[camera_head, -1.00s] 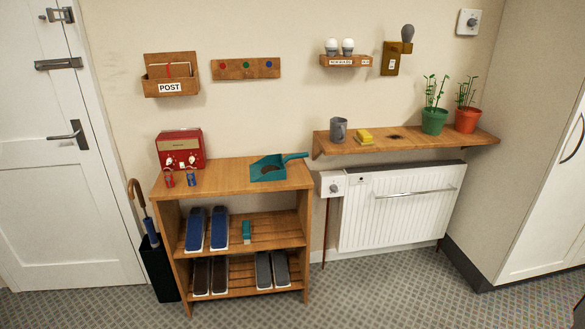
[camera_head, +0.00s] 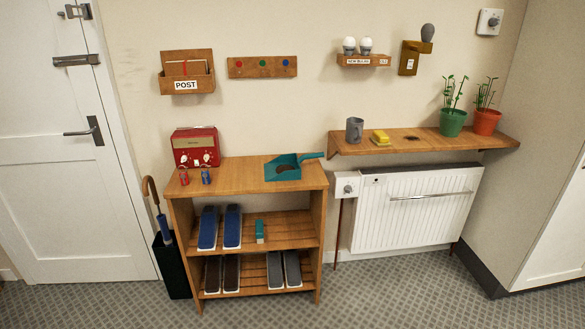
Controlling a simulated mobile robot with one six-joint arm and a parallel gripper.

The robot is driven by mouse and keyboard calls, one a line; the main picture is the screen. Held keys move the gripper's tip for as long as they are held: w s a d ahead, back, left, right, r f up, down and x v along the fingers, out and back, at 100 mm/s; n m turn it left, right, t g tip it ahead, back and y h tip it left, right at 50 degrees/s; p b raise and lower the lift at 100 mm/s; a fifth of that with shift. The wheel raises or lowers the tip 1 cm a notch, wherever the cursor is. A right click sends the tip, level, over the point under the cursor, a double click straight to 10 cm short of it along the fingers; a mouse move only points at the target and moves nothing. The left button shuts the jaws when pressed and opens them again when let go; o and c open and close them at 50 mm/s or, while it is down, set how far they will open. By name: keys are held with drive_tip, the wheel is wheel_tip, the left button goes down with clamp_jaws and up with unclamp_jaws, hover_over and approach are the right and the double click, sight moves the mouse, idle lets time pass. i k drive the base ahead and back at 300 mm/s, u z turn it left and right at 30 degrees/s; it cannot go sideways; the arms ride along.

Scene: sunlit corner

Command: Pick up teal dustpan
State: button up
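The teal dustpan (camera_head: 283,168) lies on the top board of the wooden shoe rack (camera_head: 235,179), near its back right corner. Its handle points right and reaches past the rack's right edge toward the wall shelf. Something dark lies in its pan, too small to make out. My gripper is not in view.
A red radio (camera_head: 195,147) and two small cylinders (camera_head: 206,177) stand on the rack's left. A wall shelf (camera_head: 425,140) holding a grey mug, yellow sponge and potted plants is at right, above a white radiator (camera_head: 415,210). An umbrella stand (camera_head: 172,265) stands left. The carpet in front is clear.

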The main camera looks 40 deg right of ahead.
sight(286, 166)
drive_tip(key=u, duration=0.05)
drive_tip(key=i, duration=1)
